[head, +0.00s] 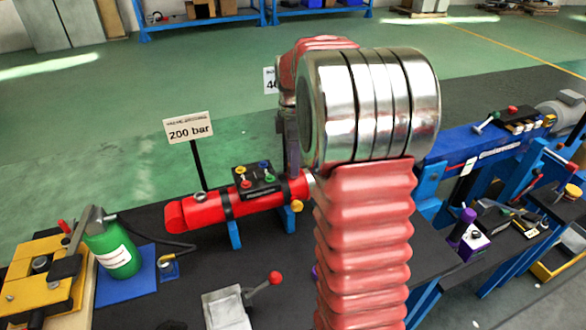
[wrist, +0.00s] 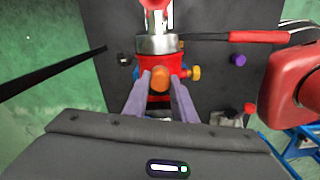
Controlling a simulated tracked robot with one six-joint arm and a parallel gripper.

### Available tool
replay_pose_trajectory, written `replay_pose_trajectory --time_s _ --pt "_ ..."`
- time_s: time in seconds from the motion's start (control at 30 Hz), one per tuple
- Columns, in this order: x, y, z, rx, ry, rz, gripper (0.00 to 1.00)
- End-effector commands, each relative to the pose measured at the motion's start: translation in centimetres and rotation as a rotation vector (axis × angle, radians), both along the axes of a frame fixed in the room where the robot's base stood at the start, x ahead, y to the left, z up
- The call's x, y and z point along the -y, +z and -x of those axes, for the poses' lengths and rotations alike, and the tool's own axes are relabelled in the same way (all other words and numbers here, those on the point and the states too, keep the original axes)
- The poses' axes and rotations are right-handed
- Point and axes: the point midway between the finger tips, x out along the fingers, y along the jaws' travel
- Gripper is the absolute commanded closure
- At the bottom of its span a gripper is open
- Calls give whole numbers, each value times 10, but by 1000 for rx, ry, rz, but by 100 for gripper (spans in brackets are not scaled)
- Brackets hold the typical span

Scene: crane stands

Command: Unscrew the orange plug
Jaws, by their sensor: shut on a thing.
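The orange plug (wrist: 160,77) shows in the wrist view on the red cylinder, between my gripper's two grey-purple fingers. My gripper (wrist: 161,84) is shut on the plug, one finger on each side. The red cylinder (head: 245,198) lies on blue supports on the dark bench in the head view, with a valve block (head: 254,179) on top. In the head view my arm hides the right end of the cylinder, and the orange plug cannot be made out there.
A yellow knob (head: 298,206) sits close beside the plug; it also shows in the wrist view (wrist: 194,72). A 200 bar sign (head: 189,129) stands behind the cylinder. A green bottle (head: 113,248) and a red-knobbed lever (head: 274,279) are on the bench. A blue machine stands at right.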

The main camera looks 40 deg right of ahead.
Motion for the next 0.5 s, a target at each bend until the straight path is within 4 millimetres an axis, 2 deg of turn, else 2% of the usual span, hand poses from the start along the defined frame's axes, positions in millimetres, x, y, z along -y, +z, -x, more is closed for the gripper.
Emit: replay_pose_trajectory --time_s 0.5 --pt "-1 1 -1 3 367 0 100"
